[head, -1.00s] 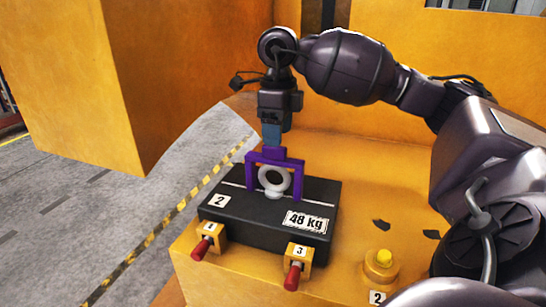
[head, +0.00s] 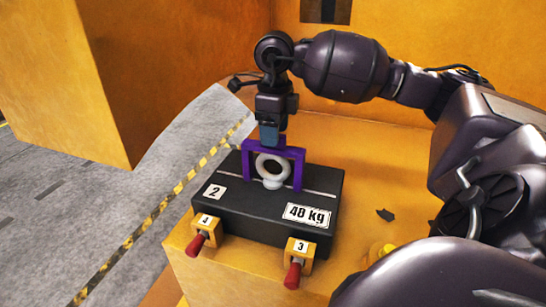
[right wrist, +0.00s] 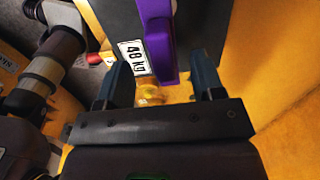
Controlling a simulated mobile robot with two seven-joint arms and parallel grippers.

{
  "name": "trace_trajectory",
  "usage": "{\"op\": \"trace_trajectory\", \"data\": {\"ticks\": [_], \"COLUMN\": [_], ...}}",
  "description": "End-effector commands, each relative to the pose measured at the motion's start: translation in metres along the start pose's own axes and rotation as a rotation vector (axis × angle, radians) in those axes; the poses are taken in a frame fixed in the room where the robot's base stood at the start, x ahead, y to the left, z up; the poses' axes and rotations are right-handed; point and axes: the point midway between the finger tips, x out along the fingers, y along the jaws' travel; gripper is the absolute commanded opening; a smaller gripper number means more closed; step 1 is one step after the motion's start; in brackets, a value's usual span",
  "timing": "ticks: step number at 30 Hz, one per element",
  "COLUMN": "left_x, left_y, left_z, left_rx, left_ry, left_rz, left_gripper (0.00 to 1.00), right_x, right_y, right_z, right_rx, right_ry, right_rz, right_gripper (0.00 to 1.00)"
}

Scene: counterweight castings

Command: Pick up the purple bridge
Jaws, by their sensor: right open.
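The purple bridge (head: 298,170) stands upright on a black casting (head: 240,200) labelled 48 kg, straddling a pale ring (head: 272,170). My right gripper (head: 269,135) points down at the bridge's top bar, and its finger hides the middle of that bar in the head view. In the right wrist view the gripper (right wrist: 160,62) is open, with the bridge (right wrist: 157,35) showing between its two blue-grey fingers. I cannot tell whether a finger touches it. My left gripper is out of view.
The casting rests on a yellow block (head: 235,265). Two red-handled clamps (head: 198,240) (head: 295,268) sit along its front edge. A big yellow block (head: 65,80) stands at the left. Grey floor (head: 60,210) with a striped line lies beyond.

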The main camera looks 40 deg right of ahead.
Motion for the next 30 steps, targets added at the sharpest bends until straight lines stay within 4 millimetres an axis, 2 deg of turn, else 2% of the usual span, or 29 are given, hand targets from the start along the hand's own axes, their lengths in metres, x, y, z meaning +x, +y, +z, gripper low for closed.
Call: {"op": "trace_trajectory", "data": {"ticks": [12, 21, 30], "left_x": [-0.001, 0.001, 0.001], "left_y": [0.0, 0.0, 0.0], "left_z": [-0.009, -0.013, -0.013], "left_rx": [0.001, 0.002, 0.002], "left_ry": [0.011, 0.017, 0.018], "left_rz": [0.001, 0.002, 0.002], "left_gripper": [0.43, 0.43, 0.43], "right_x": [0.047, 0.051, 0.051], "right_y": [-0.003, -0.003, -0.003], "right_z": [0.004, 0.004, 0.004], "right_rx": [0.001, 0.001, 0.001], "right_ry": [0.001, 0.001, 0.001], "right_rz": [0.002, 0.0, 0.0], "right_gripper": [0.62, 0.62, 0.16]}}
